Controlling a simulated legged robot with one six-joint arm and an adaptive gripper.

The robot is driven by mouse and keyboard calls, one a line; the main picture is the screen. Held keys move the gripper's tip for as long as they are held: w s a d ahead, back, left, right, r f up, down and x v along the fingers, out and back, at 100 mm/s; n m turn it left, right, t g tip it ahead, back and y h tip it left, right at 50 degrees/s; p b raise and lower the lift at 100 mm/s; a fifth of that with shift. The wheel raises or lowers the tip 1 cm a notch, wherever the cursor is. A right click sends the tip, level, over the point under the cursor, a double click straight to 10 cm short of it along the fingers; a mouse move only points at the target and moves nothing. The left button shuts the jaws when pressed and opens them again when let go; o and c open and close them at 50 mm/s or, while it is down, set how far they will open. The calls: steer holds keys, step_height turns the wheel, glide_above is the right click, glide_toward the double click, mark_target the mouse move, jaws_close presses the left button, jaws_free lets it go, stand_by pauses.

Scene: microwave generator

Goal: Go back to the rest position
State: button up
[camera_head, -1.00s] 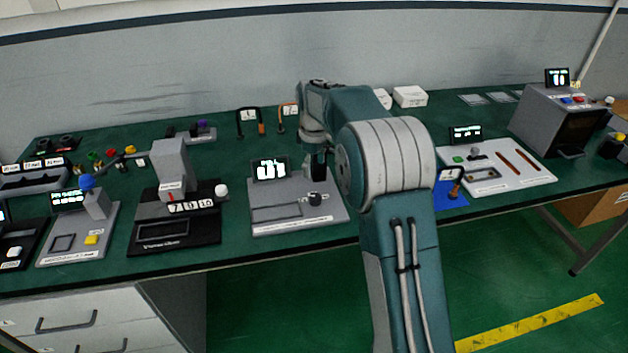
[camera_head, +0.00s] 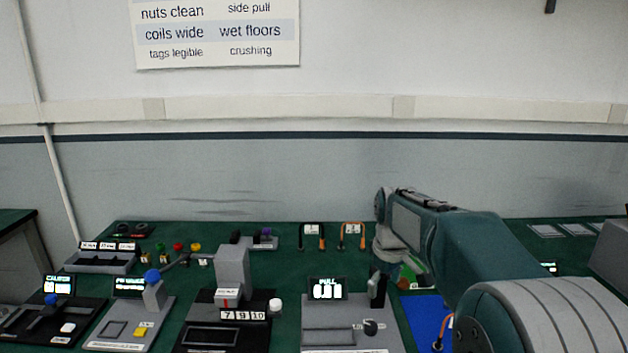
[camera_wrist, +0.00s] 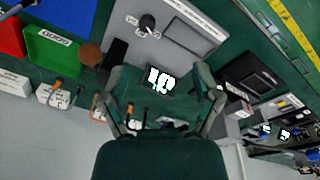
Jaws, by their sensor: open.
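My gripper (camera_head: 380,286) hangs at the end of my raised teal arm, beside the right edge of the grey station with the "PULL" display (camera_head: 327,289). In the wrist view my gripper (camera_wrist: 163,98) has its two fingers spread apart with nothing held between them. The station's lit display (camera_wrist: 160,79) shows between the fingers, and its dark knob (camera_wrist: 147,24) shows beyond them. My fingertips look apart from the station, but the exact height is hard to tell. My arm hides part of the bench on the right in the head view.
A dark station with number tiles (camera_head: 243,315) stands left of the pull station. Two cable loops (camera_head: 312,236) stand behind. A blue mat (camera_head: 428,318) lies to the right. Green (camera_wrist: 55,50) and red (camera_wrist: 8,38) bins show in the wrist view. The wall sign (camera_head: 217,33) hangs well above the bench.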

steer(key=s+r+m+t, duration=0.1)
steer(key=s+r+m, duration=0.15)
steer(key=s, duration=0.55)
steer(key=s+r+m+t, duration=0.1)
steer(key=s+r, duration=0.2)
steer(key=s, duration=0.5)
steer(key=s+f+m+t, duration=0.2)
steer(key=s+f+m, duration=0.1)
steer(key=s, duration=1)
steer(key=shift+f, duration=0.45)
